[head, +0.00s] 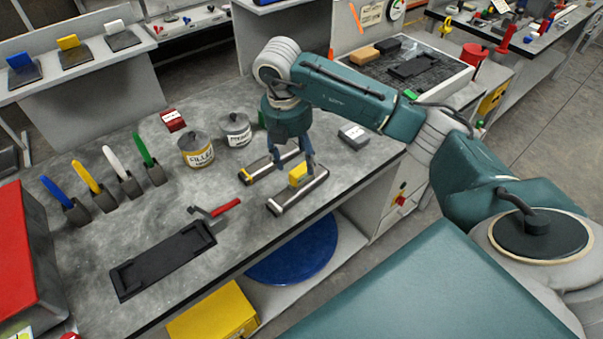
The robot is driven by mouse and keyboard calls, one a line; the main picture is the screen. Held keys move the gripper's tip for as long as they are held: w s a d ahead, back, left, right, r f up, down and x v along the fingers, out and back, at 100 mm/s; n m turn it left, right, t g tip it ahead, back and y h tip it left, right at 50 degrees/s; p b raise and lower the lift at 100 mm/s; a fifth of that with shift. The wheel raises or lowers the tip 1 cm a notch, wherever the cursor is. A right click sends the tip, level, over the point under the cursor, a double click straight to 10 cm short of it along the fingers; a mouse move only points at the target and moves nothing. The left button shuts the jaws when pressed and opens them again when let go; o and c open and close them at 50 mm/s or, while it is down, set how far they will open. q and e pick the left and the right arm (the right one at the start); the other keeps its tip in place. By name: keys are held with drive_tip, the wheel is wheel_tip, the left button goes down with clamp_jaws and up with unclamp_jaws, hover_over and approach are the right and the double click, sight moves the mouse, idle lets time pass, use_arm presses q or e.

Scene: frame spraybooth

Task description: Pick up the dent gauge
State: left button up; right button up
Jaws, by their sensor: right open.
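My right gripper (291,165) reaches down from above over the grey workbench, with its two blue fingers spread. Below it lie two short silver bars, roughly parallel: a far bar (262,170) with a yellow end and a near bar (290,201). A yellow block (298,174) sits at the near bar, close to the right-hand finger. The dent gauge seems to be among these pieces, but I cannot tell which part is which. The gripper hides some of them, and I cannot tell whether a finger touches them. My left gripper is out of view.
Two cans, a yellow-labelled one (197,152) and a grey one (235,131), stand left of the gripper. A small grey box (354,137) is at its right. A black tray (163,260) and a red-handled tool (216,212) lie nearer. Several coloured-handled tools stand at left.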

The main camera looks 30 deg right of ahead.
sight(299, 167)
drive_tip(key=f+p, duration=0.1)
drive_tip(key=f, duration=0.1)
drive_tip(key=f+p, duration=0.2)
drive_tip(key=f, duration=0.1)
drive_tip(key=shift+d+f, duration=0.3)
drive_tip(key=shift+d, duration=0.1)
drive_tip(key=shift+f, duration=0.25)
drive_tip(key=shift+w+r, duration=0.1)
clamp_jaws()
